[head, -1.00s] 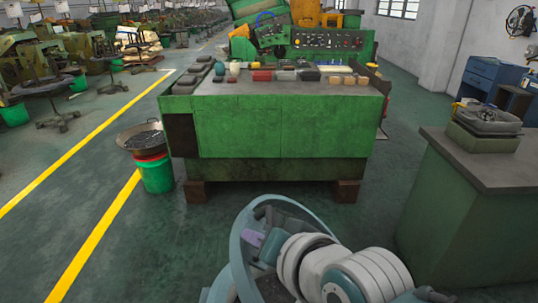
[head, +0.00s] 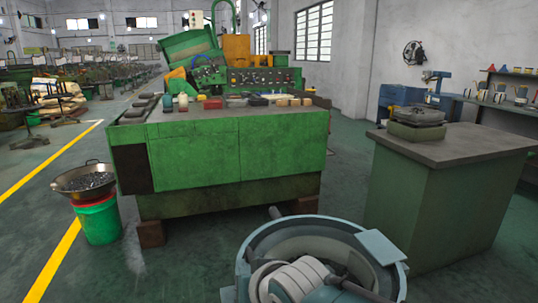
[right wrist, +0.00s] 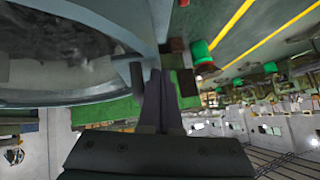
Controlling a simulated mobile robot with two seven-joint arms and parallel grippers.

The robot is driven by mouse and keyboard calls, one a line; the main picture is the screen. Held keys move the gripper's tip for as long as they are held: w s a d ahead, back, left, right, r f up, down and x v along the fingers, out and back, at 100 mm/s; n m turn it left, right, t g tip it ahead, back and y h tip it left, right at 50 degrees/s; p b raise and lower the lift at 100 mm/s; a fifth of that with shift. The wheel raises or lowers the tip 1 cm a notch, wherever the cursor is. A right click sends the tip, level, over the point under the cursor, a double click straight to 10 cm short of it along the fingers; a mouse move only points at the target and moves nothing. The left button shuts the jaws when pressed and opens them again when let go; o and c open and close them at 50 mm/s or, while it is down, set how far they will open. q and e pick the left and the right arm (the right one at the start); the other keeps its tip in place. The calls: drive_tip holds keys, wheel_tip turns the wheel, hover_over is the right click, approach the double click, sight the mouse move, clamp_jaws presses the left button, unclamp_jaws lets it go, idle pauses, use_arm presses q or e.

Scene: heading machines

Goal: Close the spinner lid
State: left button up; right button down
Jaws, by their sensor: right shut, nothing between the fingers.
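The spinner (head: 262,236) is a teal round drum at the bottom of the head view. Its rim faces up, and its inside shows partly behind my pale arm links. A flat teal plate (head: 381,247) sits at the rim's right side; I cannot tell whether it belongs to the lid. The right wrist view shows a curved teal rim (right wrist: 105,25) around a grey, blurred interior at upper left. My right gripper (right wrist: 158,75) is shut and empty, its dark purple fingers close beside this rim; contact is unclear. My left gripper is not in view.
A green machine bench (head: 235,150) stands ahead of the spinner. A grey-topped green cabinet (head: 430,200) is at right. A pan of metal pieces (head: 84,181) rests on a green bucket (head: 100,222) at left. Open floor lies between bench and cabinet.

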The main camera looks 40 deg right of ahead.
drive_tip(key=shift+s+d+f, duration=0.1)
drive_tip(key=shift+s+f, duration=0.2)
drive_tip(key=shift+f, duration=0.3)
drive_tip(key=shift+s+f, duration=0.15)
drive_tip(key=shift+f, duration=0.1)
drive_tip(key=shift+f+b, duration=0.1)
drive_tip(key=shift+b, duration=0.2)
drive_tip(key=r+p, duration=0.2)
drive_tip(key=r, duration=0.1)
drive_tip(key=r+p, duration=0.3)
drive_tip(key=shift+w+r, duration=0.2)
drive_tip(key=shift+r, duration=0.05)
drive_tip(key=a+p+v, duration=0.1)
drive_tip(key=p+v, duration=0.3)
drive_tip(key=v, duration=0.5)
drive_tip(key=shift+a, duration=0.35)
